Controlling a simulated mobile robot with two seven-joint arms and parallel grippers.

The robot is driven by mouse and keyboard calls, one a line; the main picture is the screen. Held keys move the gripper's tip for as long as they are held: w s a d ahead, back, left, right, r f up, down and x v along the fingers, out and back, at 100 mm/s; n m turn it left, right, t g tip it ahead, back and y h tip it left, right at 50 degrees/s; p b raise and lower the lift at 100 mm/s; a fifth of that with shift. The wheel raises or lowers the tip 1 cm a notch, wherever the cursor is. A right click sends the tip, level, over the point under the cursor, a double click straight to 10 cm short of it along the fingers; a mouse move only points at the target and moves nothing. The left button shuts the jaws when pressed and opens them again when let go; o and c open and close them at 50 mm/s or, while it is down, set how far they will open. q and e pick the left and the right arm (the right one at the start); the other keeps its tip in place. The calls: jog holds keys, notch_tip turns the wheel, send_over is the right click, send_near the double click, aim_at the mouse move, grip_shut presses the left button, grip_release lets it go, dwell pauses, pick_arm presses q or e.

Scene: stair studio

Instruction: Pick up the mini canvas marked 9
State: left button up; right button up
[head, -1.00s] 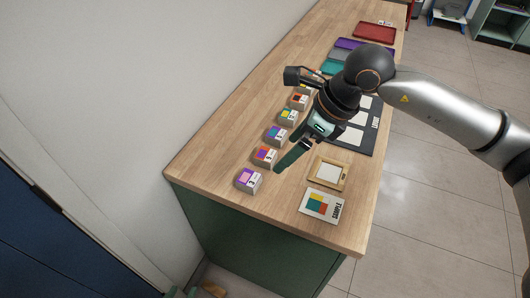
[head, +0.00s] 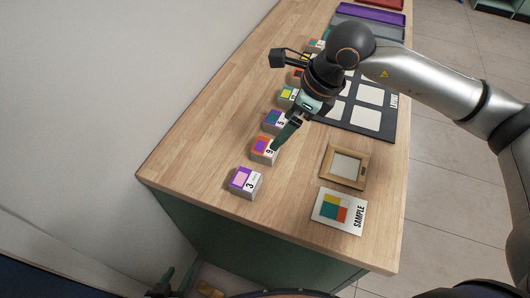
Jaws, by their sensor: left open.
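The mini canvas marked 9 (head: 263,152), an orange and purple block with a white label strip, sits on the wooden counter in the row of canvases, second from the near end. My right gripper (head: 279,143) comes down from above with its green fingertips at the far right edge of this canvas. I see its fingers nearly edge-on, so their gap and any contact are unclear. My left gripper (head: 174,282) is low at the bottom left, beyond the counter's near end, with its green fingers apart and empty.
The canvas marked 3 (head: 245,183) sits nearer, and another canvas (head: 275,121) just behind. A wooden frame (head: 345,167), a SAMPLE card (head: 339,211) and a dark layout board (head: 350,124) lie to the right. Coloured trays (head: 365,30) are at the far end.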

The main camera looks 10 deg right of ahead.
aim_at(265, 146)
jog(key=x, duration=0.5)
jog(key=shift+w+a+f, duration=0.1)
jog(key=shift+a+f, duration=0.05)
jog(key=shift+f, duration=0.15)
jog(key=p+x, duration=0.1)
jog(key=x, duration=0.4)
jog(key=shift+w+a+r, duration=0.1)
jog(key=shift+w+a, duration=0.05)
jog(key=shift+w, duration=0.05)
jog(key=shift+c, duration=0.2)
jog(key=c, duration=1.3)
